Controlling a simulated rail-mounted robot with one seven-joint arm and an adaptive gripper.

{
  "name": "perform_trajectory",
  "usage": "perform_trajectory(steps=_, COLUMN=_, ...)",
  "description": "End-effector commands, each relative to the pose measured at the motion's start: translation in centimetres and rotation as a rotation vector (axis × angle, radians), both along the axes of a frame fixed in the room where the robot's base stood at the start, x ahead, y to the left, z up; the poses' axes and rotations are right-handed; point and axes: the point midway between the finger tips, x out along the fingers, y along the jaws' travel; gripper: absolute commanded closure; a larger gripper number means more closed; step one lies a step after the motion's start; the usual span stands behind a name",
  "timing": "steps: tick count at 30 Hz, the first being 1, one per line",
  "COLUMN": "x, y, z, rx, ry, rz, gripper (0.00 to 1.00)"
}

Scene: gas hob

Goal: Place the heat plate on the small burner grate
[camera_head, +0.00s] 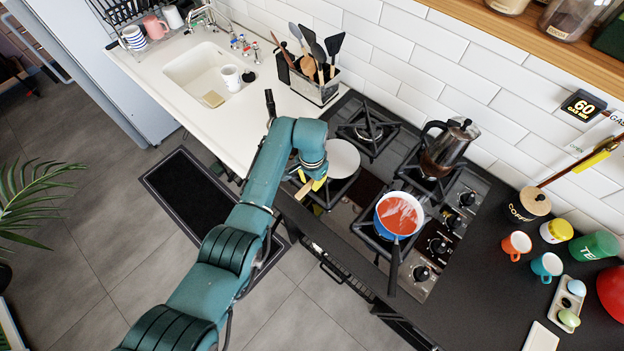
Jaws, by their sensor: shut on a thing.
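The heat plate (343,158) is a light grey round disc over the left part of the hob. A short wooden handle (302,191) shows at my gripper. My gripper (310,184), with yellow parts, is shut on the heat plate at its handle side. The disc overlaps the front left grate (331,196); I cannot tell whether it touches it or hangs above it. An empty burner grate (369,131), the smaller-looking one, lies just behind and right of the disc. My wrist partly hides the handle.
A moka pot (445,150) stands on the back right grate. A blue pan with red liquid (399,214) sits on the front right grate, its handle pointing to the front. A utensil holder (308,78) stands behind, left of the hob. Mugs and jars crowd the right counter.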

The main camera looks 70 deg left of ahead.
Motion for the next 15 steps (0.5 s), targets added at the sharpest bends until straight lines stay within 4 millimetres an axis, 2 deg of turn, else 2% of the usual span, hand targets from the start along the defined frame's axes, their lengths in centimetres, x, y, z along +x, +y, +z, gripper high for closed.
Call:
perform_trajectory(steps=9, x=0.13, y=0.17, z=-0.17, rx=0.005, ry=-0.004, rz=0.000, gripper=1.00)
perform_trajectory(steps=10, x=0.08, y=0.12, z=-0.19, rx=0.004, ry=-0.002, rz=0.000, gripper=0.79)
perform_trajectory(steps=12, x=0.08, y=0.11, z=-0.15, rx=0.003, ry=-0.003, rz=0.000, gripper=0.66)
perform_trajectory(steps=15, x=0.08, y=0.11, z=-0.14, rx=0.003, ry=-0.003, rz=0.000, gripper=0.64)
